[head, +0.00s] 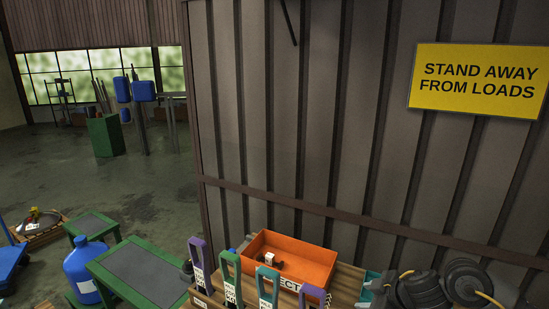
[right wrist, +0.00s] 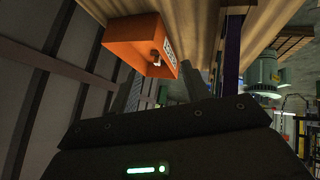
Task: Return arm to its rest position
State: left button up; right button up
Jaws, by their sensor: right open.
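The orange bin (head: 315,258) stands on the wooden bench top with a small black-and-white part (head: 270,260) inside. The bin (right wrist: 130,42) also shows beyond the gripper in the right wrist view, apart from it. My left gripper is not in view.
Several upright coloured handles, one green (head: 231,272), stand along the bench in front of the bin. A ribbed metal wall (head: 300,140) rises behind it. Open floor lies beyond.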

jog(key=s+a+f+m+t, duration=0.2)
jog(key=s+a+f, duration=0.3)
jog(key=s+a, duration=0.55)
jog(key=s+d+f+m+g+h, duration=0.1)
jog(key=s+d+f+m+g, duration=0.15)
jog(key=s, duration=0.55)
jog(key=s+d+f+m+g+h, duration=0.1)
jog(key=s+d+f+m+h, duration=0.15)
jog(key=s, duration=0.55)
jog(key=s+d+f+m+g+h, duration=0.1)
jog(key=s+d+f+m+g, duration=0.2)
jog(key=s, duration=0.5)
notch_tip(320, 180, down, 41)
jog(key=s+b, duration=0.2)
jog(key=b, duration=1.1)
pick_arm(q)
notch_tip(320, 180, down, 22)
jog(key=b, duration=0.9)
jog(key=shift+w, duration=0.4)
pick_arm(e)
jog(key=s+d+f+g, duration=0.1)
jog(key=s+d+f, duration=0.1)
jog(key=s+f, duration=0.5)
jog(key=s+d+f+g, duration=0.1)
jog(key=s+f, duration=0.7)
jog(key=f, duration=0.7)
jog(key=shift+s+d+f+n, duration=0.3)
jog(key=shift+d+f, duration=0.05)
